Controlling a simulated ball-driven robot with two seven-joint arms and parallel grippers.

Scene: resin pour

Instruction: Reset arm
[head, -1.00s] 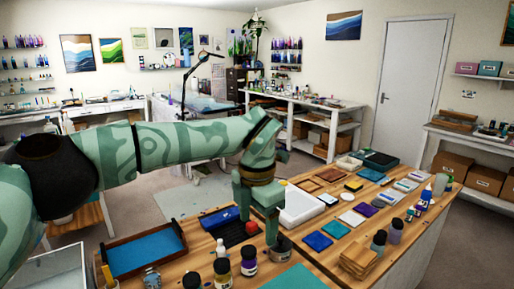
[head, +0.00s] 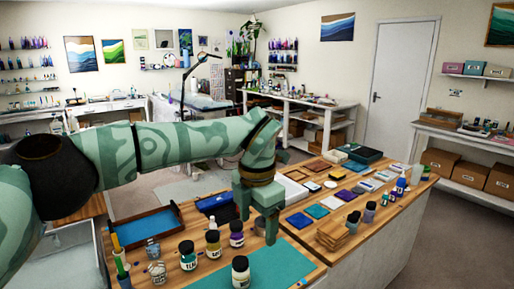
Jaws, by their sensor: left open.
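My left arm comes in from the left side and reaches across the front of the wooden table. Its green gripper (head: 257,222) points down over the table, between the jars and the coloured tiles. The jaws look empty, with nothing visible between them. The fingertips are close above the teal mat (head: 262,265); I cannot tell whether they touch anything. My right gripper does not show.
Coloured tiles, a wood stack (head: 332,235) and bottles fill the right-hand table.

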